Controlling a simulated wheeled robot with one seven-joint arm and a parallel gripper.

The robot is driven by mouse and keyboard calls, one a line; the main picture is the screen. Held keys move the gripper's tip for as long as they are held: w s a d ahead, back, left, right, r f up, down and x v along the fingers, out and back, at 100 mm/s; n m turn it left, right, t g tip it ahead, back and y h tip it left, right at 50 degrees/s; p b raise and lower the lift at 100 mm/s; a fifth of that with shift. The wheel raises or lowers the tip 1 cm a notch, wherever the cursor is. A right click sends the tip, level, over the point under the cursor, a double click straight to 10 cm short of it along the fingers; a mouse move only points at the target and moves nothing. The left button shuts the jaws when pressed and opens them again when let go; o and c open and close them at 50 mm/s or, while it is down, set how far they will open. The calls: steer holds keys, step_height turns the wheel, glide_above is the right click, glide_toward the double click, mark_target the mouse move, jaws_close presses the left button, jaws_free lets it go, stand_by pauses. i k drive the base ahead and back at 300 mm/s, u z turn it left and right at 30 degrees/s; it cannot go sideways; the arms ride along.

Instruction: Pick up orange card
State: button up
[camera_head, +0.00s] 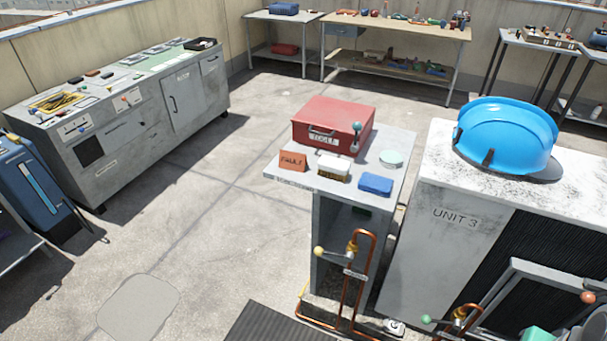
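The orange card (293,161) stands like a small sign, with dark lettering, at the front left corner of a grey stand's top (392,140). It is just in front of a red toolbox (330,118) and left of a white and yellow brush-like block (334,167). Nothing covers the card's front face. My gripper is not in view.
A blue block (375,184) and a pale green disc (391,157) share the stand. Copper pipes with valves (357,270) rise before it. A condenser marked UNIT 3 (440,225) with a blue hard hat (505,132) stands right. Open floor (215,215) lies left.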

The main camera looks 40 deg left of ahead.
mark_target(291, 161)
steer(key=u, duration=1.7)
steer(key=k, duration=0.4)
steer(key=u, duration=0.5)
steer(key=i, duration=0.6)
steer(key=u, duration=0.5)
steer(key=i, duration=1.05)
